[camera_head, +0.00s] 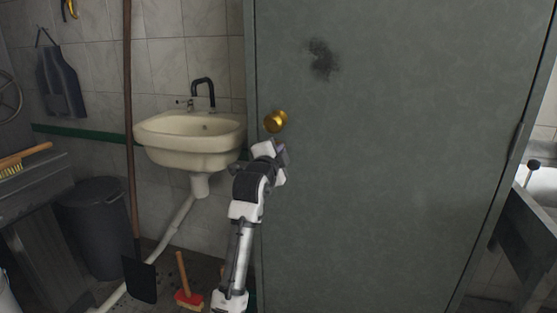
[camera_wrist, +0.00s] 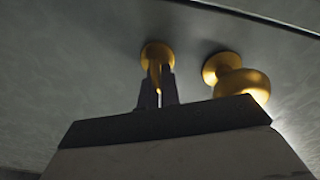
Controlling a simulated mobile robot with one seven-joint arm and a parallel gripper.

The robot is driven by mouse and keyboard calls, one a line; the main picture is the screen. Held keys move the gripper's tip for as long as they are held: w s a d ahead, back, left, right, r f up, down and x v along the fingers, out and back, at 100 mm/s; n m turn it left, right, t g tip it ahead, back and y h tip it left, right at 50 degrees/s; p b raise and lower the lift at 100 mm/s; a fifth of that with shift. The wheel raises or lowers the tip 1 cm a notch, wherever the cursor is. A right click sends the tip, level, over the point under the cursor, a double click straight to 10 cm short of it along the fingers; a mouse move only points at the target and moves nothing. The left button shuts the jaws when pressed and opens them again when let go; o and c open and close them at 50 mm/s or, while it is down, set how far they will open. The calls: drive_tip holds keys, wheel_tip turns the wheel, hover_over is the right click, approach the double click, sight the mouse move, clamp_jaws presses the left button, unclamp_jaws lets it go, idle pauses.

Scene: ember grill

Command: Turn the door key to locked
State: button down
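The grey-green door (camera_head: 390,150) is upright and has a gold round knob (camera_head: 276,121) near its left edge. The knob also shows in the wrist view (camera_wrist: 243,83), to the right of the fingers. In the wrist view a gold round lock plate (camera_wrist: 156,53) sits beside the knob, with the gold door key (camera_wrist: 155,74) standing out from it. My gripper's two dark fingers (camera_wrist: 158,82) lie either side of the key, close together, and look shut on it. In the head view my gripper (camera_head: 279,150) is just below the knob and hides the key and lock plate.
A cream sink (camera_head: 195,138) with a dark tap is on the wall left of the door. The door face right of my arm is clear.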

drive_tip(key=shift+f+m+b, duration=0.15)
drive_tip(key=shift+m+b, duration=0.45)
drive_tip(key=shift+m, duration=0.5)
drive_tip(key=shift+f+m+b, duration=0.1)
drive_tip(key=shift+m+b, duration=0.5)
drive_tip(key=shift+m, duration=0.5)
drive_tip(key=c, duration=1.6)
unclamp_jaws()
drive_tip(key=b+v, duration=0.1)
drive_tip(key=v, duration=1.2)
drive_tip(key=shift+s, duration=0.4)
drive_tip(key=shift+a+r, duration=0.1)
